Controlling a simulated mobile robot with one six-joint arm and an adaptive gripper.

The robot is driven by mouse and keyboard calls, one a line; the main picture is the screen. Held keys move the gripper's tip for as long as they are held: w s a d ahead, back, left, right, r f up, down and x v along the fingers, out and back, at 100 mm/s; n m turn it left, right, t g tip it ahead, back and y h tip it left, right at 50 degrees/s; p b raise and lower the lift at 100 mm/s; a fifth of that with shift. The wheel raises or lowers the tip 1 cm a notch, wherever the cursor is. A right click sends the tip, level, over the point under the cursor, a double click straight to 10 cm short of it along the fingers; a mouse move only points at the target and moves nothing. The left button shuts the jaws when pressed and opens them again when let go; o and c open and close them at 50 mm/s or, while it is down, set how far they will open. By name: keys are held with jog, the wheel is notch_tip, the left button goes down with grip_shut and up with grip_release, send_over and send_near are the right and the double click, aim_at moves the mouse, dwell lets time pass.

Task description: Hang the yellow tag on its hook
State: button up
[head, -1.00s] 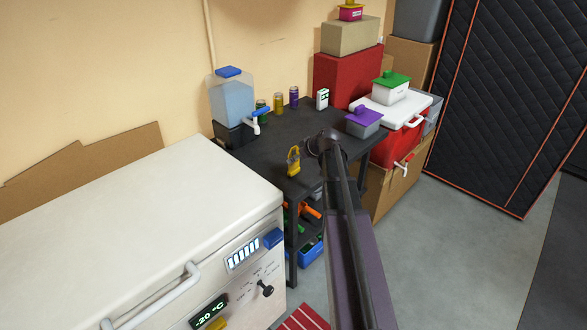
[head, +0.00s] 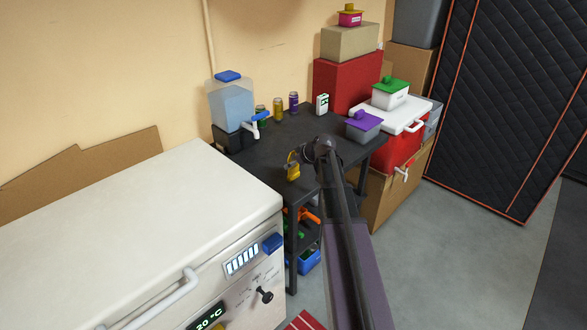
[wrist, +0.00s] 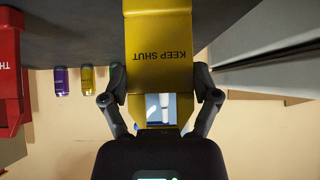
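The yellow tag (head: 292,172) hangs at the end of my arm, above the near left part of the dark table. In the wrist view the tag (wrist: 160,55) fills the upper middle and reads KEEP SHUT upside down. My gripper (wrist: 161,97) has a finger against each side edge of the tag and is shut on it. An opening in the tag shows near my palm, with blue and white behind it. My gripper is small and partly hidden by my arm in the head view. I cannot make out the tag's hook in either view.
A white freezer (head: 130,215) with handle and dial stands at the near left. The dark table (head: 258,160) holds a water jug (head: 230,102), several cans and a purple-lidded box (head: 363,127). A red cooler (head: 400,150) stands to the right. Grey floor (head: 450,250) is clear at right.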

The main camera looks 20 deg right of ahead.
jog(key=shift+c, duration=0.6)
jog(key=shift+r+p, duration=0.7)
dwell(0.6)
jog(key=shift+r+p, duration=4.4)
jog(key=s+a+r+n+g+y+p, duration=0.1)
jog(key=s+a+r+n+y+p, duration=0.1)
jog(key=s+a, duration=0.6)
jog(key=s+a+r+n+g+y+p, duration=0.2)
jog(key=s+a+n, duration=0.2)
jog(key=s+a, duration=0.5)
jog(key=a, duration=0.6)
jog(key=shift+s+a+n, duration=0.15)
jog(key=shift+n, duration=0.25)
